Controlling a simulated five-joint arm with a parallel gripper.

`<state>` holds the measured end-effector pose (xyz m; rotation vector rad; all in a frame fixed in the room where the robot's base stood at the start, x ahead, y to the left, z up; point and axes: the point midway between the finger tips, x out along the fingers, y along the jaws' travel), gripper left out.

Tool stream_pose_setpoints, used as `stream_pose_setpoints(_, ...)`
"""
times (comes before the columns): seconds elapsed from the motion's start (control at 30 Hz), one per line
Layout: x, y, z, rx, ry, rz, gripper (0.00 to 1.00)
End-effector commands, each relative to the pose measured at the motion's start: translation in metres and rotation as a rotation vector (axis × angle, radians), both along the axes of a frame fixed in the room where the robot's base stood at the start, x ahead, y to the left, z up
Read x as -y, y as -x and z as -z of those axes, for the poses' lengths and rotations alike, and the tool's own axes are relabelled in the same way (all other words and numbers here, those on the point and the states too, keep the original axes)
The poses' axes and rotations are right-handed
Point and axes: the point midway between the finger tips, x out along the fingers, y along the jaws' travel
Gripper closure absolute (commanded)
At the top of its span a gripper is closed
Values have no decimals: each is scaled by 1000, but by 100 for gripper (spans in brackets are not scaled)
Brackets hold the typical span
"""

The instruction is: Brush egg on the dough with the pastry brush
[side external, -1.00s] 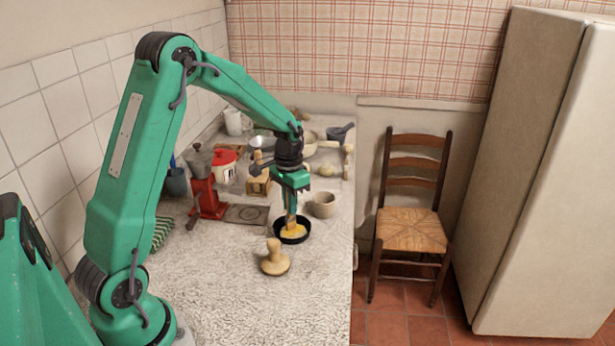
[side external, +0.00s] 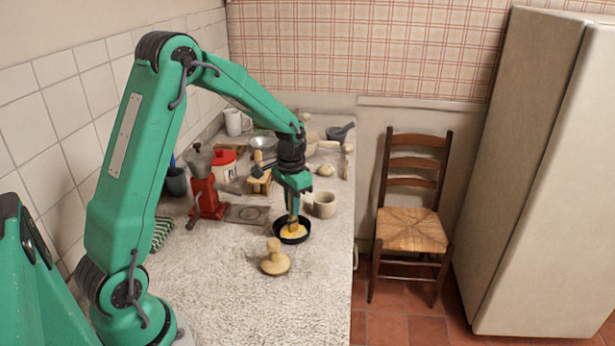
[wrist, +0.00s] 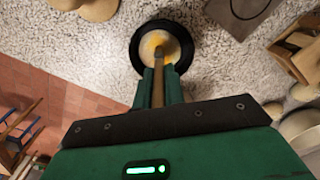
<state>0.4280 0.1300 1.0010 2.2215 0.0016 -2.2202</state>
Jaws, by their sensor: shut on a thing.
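My gripper (side external: 292,203) is shut on the pastry brush (side external: 293,222), which points down with its tip inside a small black dish (side external: 279,234). The dish holds a pale round surface with yellow egg-coloured patches (side external: 295,234); I cannot tell for sure whether that surface is the dough. In the wrist view the brush (wrist: 158,62) runs out from between my fingers (wrist: 159,88) to the middle of the dish (wrist: 193,50), where yellow surrounds its tip. The bristle ends are hidden.
A beige cup (side external: 325,206) stands just behind and right of the dish. A red grinder (side external: 206,190) and a red-lidded pot (side external: 224,166) stand at left. The front counter (side external: 260,315) is clear.

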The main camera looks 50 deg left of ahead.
Motion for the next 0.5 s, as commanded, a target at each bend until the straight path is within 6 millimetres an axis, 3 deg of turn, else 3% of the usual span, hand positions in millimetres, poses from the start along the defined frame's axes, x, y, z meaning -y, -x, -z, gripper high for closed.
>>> stream_pose_setpoints(0.5,12,0,1,0,0,0,100)
